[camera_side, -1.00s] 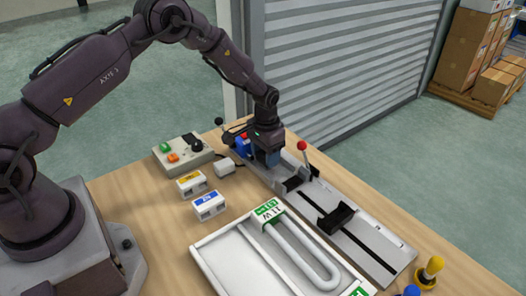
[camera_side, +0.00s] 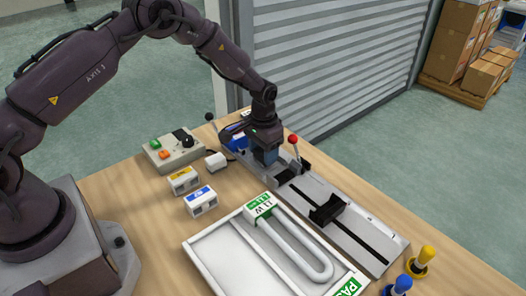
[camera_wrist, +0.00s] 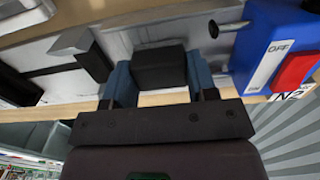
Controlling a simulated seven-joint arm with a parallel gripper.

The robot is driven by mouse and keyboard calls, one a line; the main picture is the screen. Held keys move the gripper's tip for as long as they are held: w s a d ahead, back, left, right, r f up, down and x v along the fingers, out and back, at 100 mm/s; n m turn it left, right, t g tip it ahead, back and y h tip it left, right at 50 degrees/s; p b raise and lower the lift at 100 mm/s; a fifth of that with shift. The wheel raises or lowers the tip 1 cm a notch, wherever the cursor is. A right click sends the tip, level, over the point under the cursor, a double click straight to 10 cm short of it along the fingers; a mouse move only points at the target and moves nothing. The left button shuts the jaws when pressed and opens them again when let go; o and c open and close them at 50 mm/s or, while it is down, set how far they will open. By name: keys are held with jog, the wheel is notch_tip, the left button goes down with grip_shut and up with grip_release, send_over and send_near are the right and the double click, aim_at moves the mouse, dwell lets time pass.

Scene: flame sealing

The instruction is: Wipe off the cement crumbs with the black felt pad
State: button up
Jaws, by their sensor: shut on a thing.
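In the wrist view the black felt pad (camera_wrist: 160,68) shows as a dark block between the two blue fingers of my gripper (camera_wrist: 158,80). My gripper is shut on it. In the side view my gripper (camera_side: 265,157) points down over the far end of the long grey metal fixture (camera_side: 345,230), left of the red-knobbed lever (camera_side: 293,140). The pad is hidden there behind the fingers. Whether it touches the metal I cannot tell. No cement crumbs can be made out in either view.
A blue switch box with a red button (camera_wrist: 292,72) stands close to the right of my gripper in the wrist view. The side view shows a white tray with a U-shaped tube (camera_side: 215,262), two small white boxes (camera_side: 201,203), a control box (camera_side: 172,152) and yellow and blue knobs (camera_side: 425,258).

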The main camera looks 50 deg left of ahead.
jog(key=shift+r, duration=3.15)
jog(key=shift+w, duration=0.1)
